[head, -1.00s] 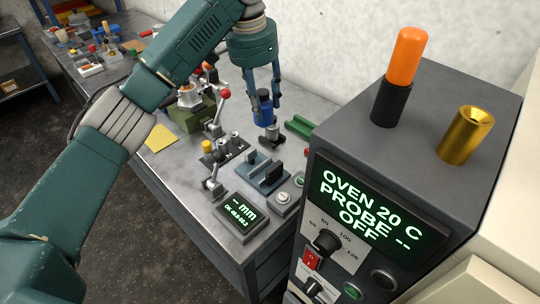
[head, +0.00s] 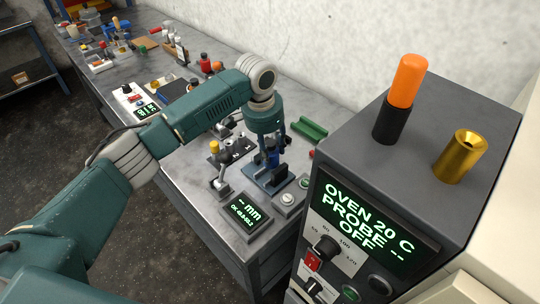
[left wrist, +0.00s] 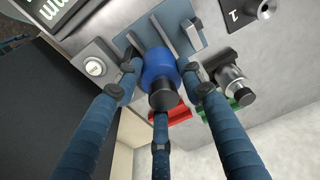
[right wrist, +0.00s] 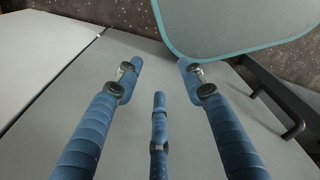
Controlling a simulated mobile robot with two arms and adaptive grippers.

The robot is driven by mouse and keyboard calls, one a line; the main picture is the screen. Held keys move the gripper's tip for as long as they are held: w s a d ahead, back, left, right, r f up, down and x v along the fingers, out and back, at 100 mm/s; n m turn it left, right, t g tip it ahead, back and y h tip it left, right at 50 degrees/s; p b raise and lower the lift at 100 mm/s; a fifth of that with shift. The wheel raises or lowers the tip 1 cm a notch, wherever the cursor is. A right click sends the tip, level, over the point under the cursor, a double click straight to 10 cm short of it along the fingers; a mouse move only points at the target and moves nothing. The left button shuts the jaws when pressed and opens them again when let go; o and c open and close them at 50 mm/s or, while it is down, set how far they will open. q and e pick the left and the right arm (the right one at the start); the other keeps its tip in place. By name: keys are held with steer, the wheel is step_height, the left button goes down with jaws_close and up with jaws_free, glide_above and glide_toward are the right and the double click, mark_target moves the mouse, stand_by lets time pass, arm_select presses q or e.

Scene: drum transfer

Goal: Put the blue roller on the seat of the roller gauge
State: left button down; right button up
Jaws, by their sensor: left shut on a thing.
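The blue roller (head: 271,155), with a black end, is upright in my left gripper (head: 273,145). It also shows in the left wrist view (left wrist: 158,66), with the fingers closed around it. The roller gauge (head: 262,186) is a blue-grey plate with upright blocks on the bench. The roller is right over or at the gauge's seat; I cannot tell whether it touches. The fingers hide part of the seat. In the left wrist view the gauge plate (left wrist: 205,32) lies just beyond the roller. My right gripper (right wrist: 159,70) is open and empty, seen only in the right wrist view.
A display reading "-- mm" (head: 247,213) and a button box (head: 288,201) stand beside the gauge. A lever fixture with a yellow knob (head: 215,148) is at its left, a green block (head: 309,130) behind. The oven (head: 380,190) rises close on the right.

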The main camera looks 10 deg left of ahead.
arm_select(q)
step_height(320, 180, down, 3)
steer(key=shift+r+p, duration=0.15)
steer(key=shift+p, duration=0.15)
steer(key=shift+f, duration=0.45)
arm_select(e)
steer(key=shift+s+d+r, duration=0.15)
steer(key=shift+s+d, duration=0.1)
steer(key=shift+s, duration=0.4)
steer(key=shift+s+d+r, duration=0.15)
steer(key=shift+s+d, duration=0.05)
steer(key=shift+s, duration=0.4)
arm_select(q)
steer(key=c, duration=1.1)
jaws_free()
arm_select(e)
steer(key=shift+w, duration=0.25)
steer(key=shift+w, duration=0.1)
